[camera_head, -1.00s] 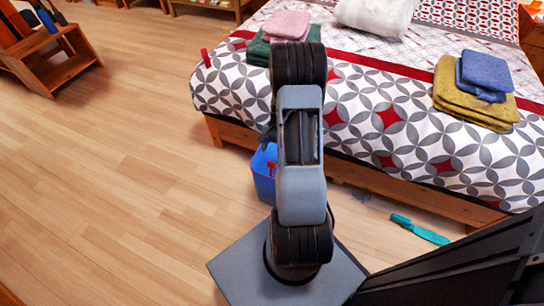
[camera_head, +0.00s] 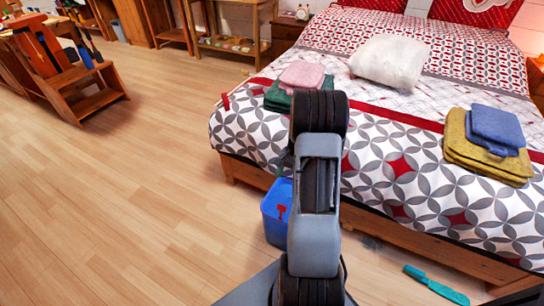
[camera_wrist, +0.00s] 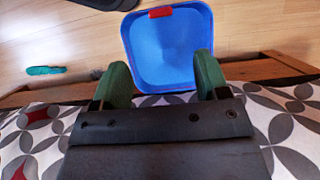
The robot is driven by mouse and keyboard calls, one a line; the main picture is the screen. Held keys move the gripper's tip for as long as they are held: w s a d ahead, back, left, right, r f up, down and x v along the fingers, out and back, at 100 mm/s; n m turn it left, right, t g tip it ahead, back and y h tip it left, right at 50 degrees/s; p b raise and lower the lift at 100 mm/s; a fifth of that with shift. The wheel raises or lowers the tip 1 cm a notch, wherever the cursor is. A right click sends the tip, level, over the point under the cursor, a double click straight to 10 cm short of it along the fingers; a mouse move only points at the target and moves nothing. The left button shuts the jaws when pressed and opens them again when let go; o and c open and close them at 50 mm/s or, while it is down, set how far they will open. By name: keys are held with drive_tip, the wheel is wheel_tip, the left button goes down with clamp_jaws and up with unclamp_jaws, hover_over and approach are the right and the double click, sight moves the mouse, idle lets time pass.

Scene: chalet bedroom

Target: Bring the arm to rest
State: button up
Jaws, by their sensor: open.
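My arm (camera_head: 318,205) stands in the middle of the head view, folded up in front of the bed. My gripper shows in the wrist view (camera_wrist: 163,78), with its two green fingers spread apart and nothing between them. Its fingers point toward a blue bin (camera_wrist: 165,45) on the floor, which looks empty inside and has a red patch on its rim. In the head view my arm mostly hides the gripper.
The blue bin (camera_head: 276,208) stands beside the bed (camera_head: 400,232). Folded towels (camera_head: 485,150) and a white pillow (camera_head: 390,62) lie on the bed. A teal brush-like thing (camera_head: 436,285) lies on the floor. A wooden step stool (camera_head: 85,90) stands far left. The floor between is clear.

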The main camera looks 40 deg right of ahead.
drive_tip(key=s+a+r+n+t+h+p, duration=0.1)
drive_tip(key=a+r+p, duration=0.6)
drive_tip(key=r, duration=0.8)
drive_tip(key=s+a+r+n+t+h+p, duration=0.1)
drive_tip(key=s+a+r+n+p, duration=0.4)
drive_tip(key=r+p, duration=0.6)
drive_tip(key=s+a+r+n+t+h+p, duration=0.1)
drive_tip(key=s+a+r+n+t+p, duration=0.2)
drive_tip(key=r, duration=1.7)
drive_tip(key=a+n+p, duration=0.3)
drive_tip(key=a+p, duration=0.3)
drive_tip(key=a, duration=0.1)
drive_tip(key=shift+a+r+t+h, duration=0.2)
drive_tip(key=shift+t+h, duration=0.1)
drive_tip(key=shift+h, duration=0.1)
drive_tip(key=shift+s+a+r+n, duration=0.1)
drive_tip(key=shift+a+n, duration=0.05)
drive_tip(key=shift+n, duration=0.15)
